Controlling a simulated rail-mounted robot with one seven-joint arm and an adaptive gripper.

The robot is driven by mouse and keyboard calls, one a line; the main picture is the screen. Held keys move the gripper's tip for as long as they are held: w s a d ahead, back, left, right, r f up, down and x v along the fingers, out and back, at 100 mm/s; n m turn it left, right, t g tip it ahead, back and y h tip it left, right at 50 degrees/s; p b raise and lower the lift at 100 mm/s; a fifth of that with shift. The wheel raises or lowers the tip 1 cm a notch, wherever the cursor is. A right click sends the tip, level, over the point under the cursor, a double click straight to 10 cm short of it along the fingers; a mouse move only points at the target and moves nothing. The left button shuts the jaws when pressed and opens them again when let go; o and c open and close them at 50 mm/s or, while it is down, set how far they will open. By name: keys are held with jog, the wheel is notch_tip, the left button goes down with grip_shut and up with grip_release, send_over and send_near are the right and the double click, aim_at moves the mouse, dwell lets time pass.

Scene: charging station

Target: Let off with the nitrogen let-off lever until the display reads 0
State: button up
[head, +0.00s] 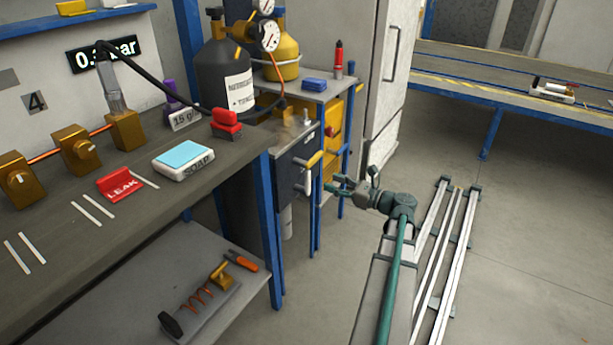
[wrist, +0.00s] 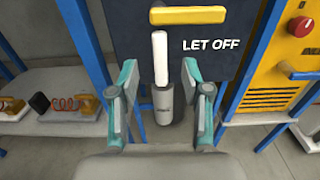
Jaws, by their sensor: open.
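A dark panel (wrist: 215,62) marked LET OFF carries a yellow horizontal bar handle (wrist: 188,15) and, below it, an upright white lever (wrist: 160,58). A grey cylinder (wrist: 168,103) shows below the lever. In the head view the white lever (head: 308,182) hangs under the yellow handle (head: 314,160) on the bench-end panel. My gripper (head: 345,188) is open and to the right of the panel; in the wrist view its fingers (wrist: 158,72) lie either side of the white lever, apart from it. The display (head: 90,58) starts with 0 and ends in bar; a black hose hides part of the reading.
A dark gas bottle (head: 222,80) with gauges stands behind the panel. A yellow cabinet (wrist: 265,70) is close on the right. Floor right of my rails is clear.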

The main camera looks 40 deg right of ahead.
aim_at(310, 175)
jog(key=b+x, duration=0.2)
jog(key=x, duration=0.8)
jog(key=shift+a, duration=0.1)
jog(key=shift+c, duration=0.3)
grip_shut()
